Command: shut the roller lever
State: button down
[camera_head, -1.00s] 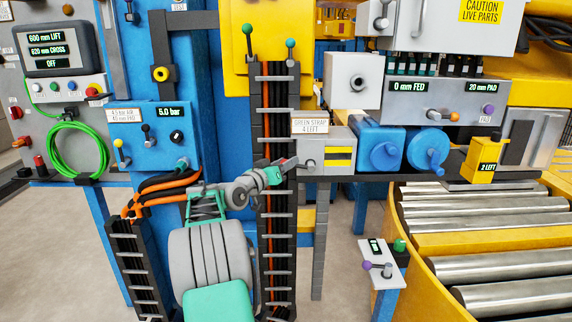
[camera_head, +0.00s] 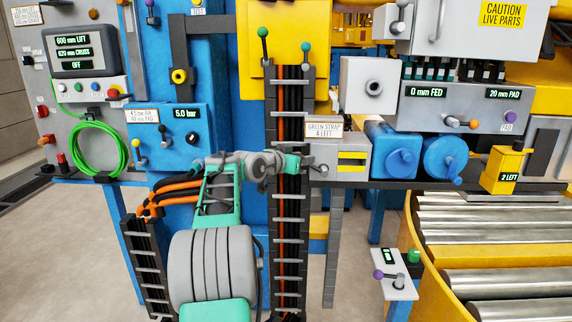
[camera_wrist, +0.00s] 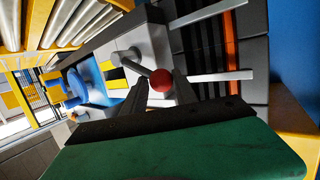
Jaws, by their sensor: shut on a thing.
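The roller lever is a grey rod with a red ball knob (camera_wrist: 161,80), on the front of a light grey box (camera_wrist: 151,48) seen in the wrist view. My gripper (camera_wrist: 158,92) is shut on the lever at its knob, with one dark finger on each side. In the head view, the grey box (camera_head: 354,169) stands below a label reading "GREEN STRAP 4 LEFT". There my gripper (camera_head: 302,166) reaches the box's left side, and the red knob is hidden. The rod runs from the knob up and left to its pivot in the wrist view.
A dark cable ladder (camera_head: 289,215) with orange cables stands right behind my gripper. Two blue round housings (camera_head: 402,162) sit right of the box. A yellow-framed roller conveyor (camera_head: 480,235) is at lower right. A small pedestal panel (camera_head: 393,275) with knobs stands in front.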

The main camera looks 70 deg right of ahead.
jog(key=shift+s+d+r+m+t+y, duration=0.15)
jog(key=shift+s+m+t+y, duration=0.25)
jog(key=shift+s+m+y, duration=0.4)
jog(key=shift+s, duration=0.1)
jog(key=c, duration=1.4)
grip_release()
jog(key=shift+o, duration=0.8)
jog(key=o, duration=0.3)
jog(key=shift+r, duration=0.25)
jog(key=shift+o, duration=0.2)
jog(key=shift+r, duration=0.1)
jog(key=b+v, duration=0.2)
jog(key=v, duration=0.6)
